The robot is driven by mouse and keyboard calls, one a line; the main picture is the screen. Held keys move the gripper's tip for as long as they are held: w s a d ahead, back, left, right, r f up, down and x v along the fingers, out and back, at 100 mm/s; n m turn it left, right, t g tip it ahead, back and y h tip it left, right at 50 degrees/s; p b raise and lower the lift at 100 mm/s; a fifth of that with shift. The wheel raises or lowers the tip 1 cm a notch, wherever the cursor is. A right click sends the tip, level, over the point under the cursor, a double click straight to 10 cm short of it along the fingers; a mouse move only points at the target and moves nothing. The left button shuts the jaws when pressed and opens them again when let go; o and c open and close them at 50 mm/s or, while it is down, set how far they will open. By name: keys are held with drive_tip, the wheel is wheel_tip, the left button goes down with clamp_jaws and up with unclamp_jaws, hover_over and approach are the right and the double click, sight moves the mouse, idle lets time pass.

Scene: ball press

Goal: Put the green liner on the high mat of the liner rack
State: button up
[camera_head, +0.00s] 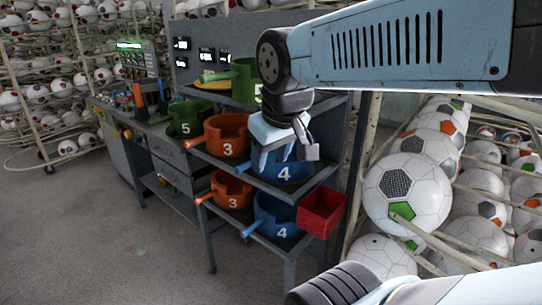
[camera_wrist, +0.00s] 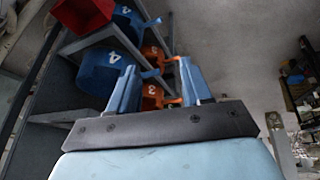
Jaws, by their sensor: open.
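In the head view, one green liner (camera_head: 243,82) marked 5 is on the top shelf of the liner rack (camera_head: 252,181), partly hidden behind my arm. A second green, handled liner (camera_head: 188,117) marked 5 sits on the workbench to the left. I cannot make out a bare high mat; my arm covers part of the top shelf. My gripper (camera_head: 276,157) is open and empty, pointing down in front of the middle shelf, overlapping the blue liner there in the picture. In the wrist view, the fingers (camera_wrist: 158,82) are apart; no green liner shows there.
The rack's middle shelf holds an orange liner (camera_head: 227,136) and a blue liner (camera_head: 296,169); the lower holds another orange (camera_head: 234,190) and blue (camera_head: 276,214). A red box (camera_head: 322,212) hangs at the right. Ball racks (camera_head: 405,190) crowd the right. Floor is free at front left.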

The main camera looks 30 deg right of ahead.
drive_tip(key=shift+s+a+m, duration=0.1)
drive_tip(key=shift+s+m, duration=0.1)
drive_tip(key=shift+m, duration=0.4)
drive_tip(key=shift+c, duration=0.2)
drive_tip(key=shift+t+y, duration=0.3)
drive_tip(key=shift+c, duration=0.7)
drive_tip(key=shift+w+d+f+n+g, duration=0.25)
drive_tip(key=shift+w+n+g, duration=0.1)
drive_tip(key=shift+n+g, duration=0.15)
drive_tip(key=c, duration=0.3)
drive_tip(key=w+d+n+g+h, duration=0.1)
drive_tip(key=n, duration=0.1)
drive_tip(key=w+n+g+h, duration=0.1)
drive_tip(key=n+h, duration=0.1)
drive_tip(key=w+d+n+h, duration=0.1)
drive_tip(key=w+n, duration=0.1)
drive_tip(key=shift+w+d+f+g, duration=0.1)
drive_tip(key=shift+d+f+g, duration=0.2)
drive_tip(key=shift+g, duration=0.1)
clamp_jaws()
drive_tip(key=n+t+h, duration=0.5)
drive_tip(key=n+h, duration=0.8)
drive_tip(key=n, duration=0.2)
approach(247, 90)
drive_tip(key=x, duration=0.7)
drive_tip(key=shift+r, duration=0.1)
